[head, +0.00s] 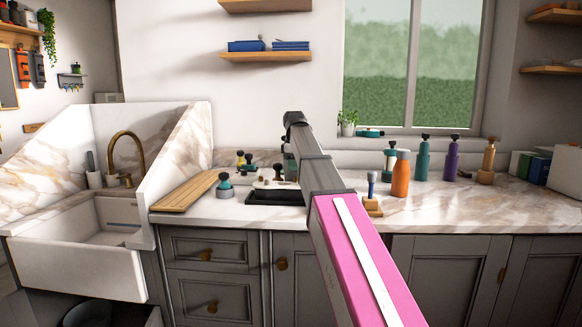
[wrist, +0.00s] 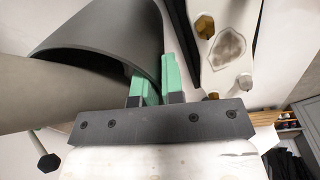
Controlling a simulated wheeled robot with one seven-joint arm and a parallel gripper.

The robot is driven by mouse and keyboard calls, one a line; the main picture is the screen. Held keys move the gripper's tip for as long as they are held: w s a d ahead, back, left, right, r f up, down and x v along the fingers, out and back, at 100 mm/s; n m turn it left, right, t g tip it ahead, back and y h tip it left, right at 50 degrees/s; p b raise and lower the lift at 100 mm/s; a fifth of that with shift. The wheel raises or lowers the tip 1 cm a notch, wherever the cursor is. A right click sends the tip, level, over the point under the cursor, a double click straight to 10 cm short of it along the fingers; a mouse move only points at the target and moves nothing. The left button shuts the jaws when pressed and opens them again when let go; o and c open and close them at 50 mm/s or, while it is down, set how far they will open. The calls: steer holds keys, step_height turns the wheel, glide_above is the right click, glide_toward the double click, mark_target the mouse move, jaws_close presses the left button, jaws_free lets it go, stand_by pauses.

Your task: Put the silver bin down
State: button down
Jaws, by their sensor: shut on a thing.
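In the wrist view the silver bin (wrist: 105,38) shows as a grey, curved, hollow shape with its open mouth tilted toward the camera. My gripper (wrist: 158,84) has green fingertips, one on each side of the bin's rim, shut on its wall. Only part of the bin is in that view; its base is out of sight. In the head view I cannot make out the bin or the fingers; my pink and grey arm reaches over the counter and blocks the middle.
The marble counter (head: 440,208) holds a wooden board (head: 186,190), a black tray (head: 272,197), an orange bottle (head: 401,174) and several coloured bottles. A white sink (head: 82,262) is at left. A dark round container (head: 92,314) stands below it. Counter at the front right is clear.

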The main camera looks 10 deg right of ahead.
steer(key=shift+f, duration=0.25)
steer(key=c, duration=1.2)
jaws_free()
steer(key=shift+c, duration=0.2)
